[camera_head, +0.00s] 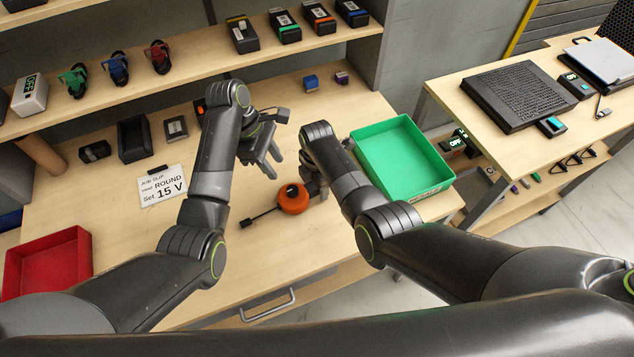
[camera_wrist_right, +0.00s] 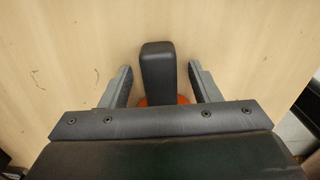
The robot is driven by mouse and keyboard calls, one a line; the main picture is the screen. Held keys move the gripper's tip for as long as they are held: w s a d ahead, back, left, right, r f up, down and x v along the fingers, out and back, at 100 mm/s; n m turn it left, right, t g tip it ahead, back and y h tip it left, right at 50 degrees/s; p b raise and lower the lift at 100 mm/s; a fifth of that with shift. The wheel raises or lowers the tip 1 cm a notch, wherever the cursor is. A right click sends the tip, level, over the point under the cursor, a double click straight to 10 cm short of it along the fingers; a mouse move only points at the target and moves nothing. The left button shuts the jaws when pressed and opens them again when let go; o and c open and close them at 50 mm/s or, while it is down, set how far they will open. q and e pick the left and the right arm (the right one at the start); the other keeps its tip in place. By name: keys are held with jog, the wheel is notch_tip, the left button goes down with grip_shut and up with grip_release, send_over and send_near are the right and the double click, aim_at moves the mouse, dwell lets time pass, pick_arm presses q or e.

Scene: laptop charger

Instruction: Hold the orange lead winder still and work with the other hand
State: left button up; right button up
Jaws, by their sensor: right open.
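The orange lead winder (camera_head: 293,199) lies on the wooden table in front of the right gripper, with a dark knob on top. A short black lead with a dark plug (camera_head: 246,223) runs from it to the left. My right gripper (camera_head: 318,186) is open beside the winder, partly hidden by its arm. In the right wrist view its fingers (camera_wrist_right: 161,88) stand apart on both sides of a black block (camera_wrist_right: 158,70); a bit of orange (camera_wrist_right: 181,99) shows behind it. My left gripper (camera_head: 268,163) is above the table, behind and left of the winder, fingers apart and empty.
A green tray (camera_head: 440,171) stands right of the right gripper, a red tray (camera_head: 85,257) at the far left. A job slip (camera_head: 162,186) reads "ROUND, Set 15 V". Small black boxes stand along the back.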

jog(key=c, duration=1.2)
